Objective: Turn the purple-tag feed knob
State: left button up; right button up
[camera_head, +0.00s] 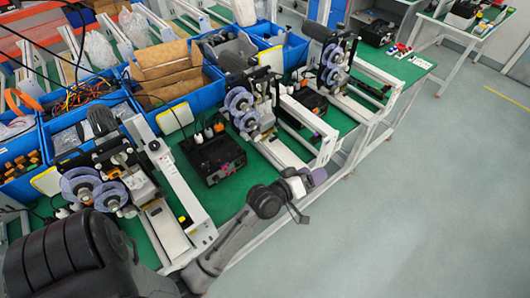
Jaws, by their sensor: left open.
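My left arm reaches in from the lower left. Its gripper (306,183) is over the front edge of the green bench, in front of the middle coder, and is open with nothing seen between its fingers. A small purple patch (319,176) shows right beside the gripper; I cannot tell whether it is the purple tag. The feed knob is too small or hidden to make out. A black control box (215,155) with small knobs and a red light stands behind and left of the gripper. My right gripper is not in view.
Three coders with purple-grey reels stand in a row: left (98,187), middle (243,107) and right (332,62). Another black control box (307,105) sits between the middle and right ones. Blue bins (190,118) line the back. The grey floor (420,200) at right is clear.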

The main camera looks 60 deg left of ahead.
aim_at(258, 139)
pick_arm(q)
jog(key=w+a+f+n+y+b, duration=0.2)
jog(key=w+a+n+y+b, duration=0.1)
jog(key=a+n+y+b, duration=0.55)
jog(key=w+a+f+n+y+b, duration=0.3)
jog(key=a+n+y+b, duration=0.25)
jog(key=n+y, duration=0.6)
jog(key=s+a+f+n+g+h+b, duration=0.1)
jog(key=a+f+n+g+b, duration=0.3)
jog(key=f+n+g, duration=0.6)
jog(key=s+a+f+n+g+h+b, duration=0.1)
jog(key=f+n+g+b, duration=0.4)
jog(key=n+g, duration=0.6)
jog(key=a, duration=0.4)
jog(key=a+n+t+b, duration=0.1)
jog(key=a, duration=0.4)
jog(key=a+r+n+t+b, duration=0.1)
jog(key=a, duration=0.3)
jog(key=shift+s+a+r, duration=0.1)
jog(key=shift+s+a, duration=0.25)
jog(key=shift+a, duration=0.05)
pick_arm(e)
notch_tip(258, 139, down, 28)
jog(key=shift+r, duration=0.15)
pick_arm(q)
jog(key=shift+c, duration=0.2)
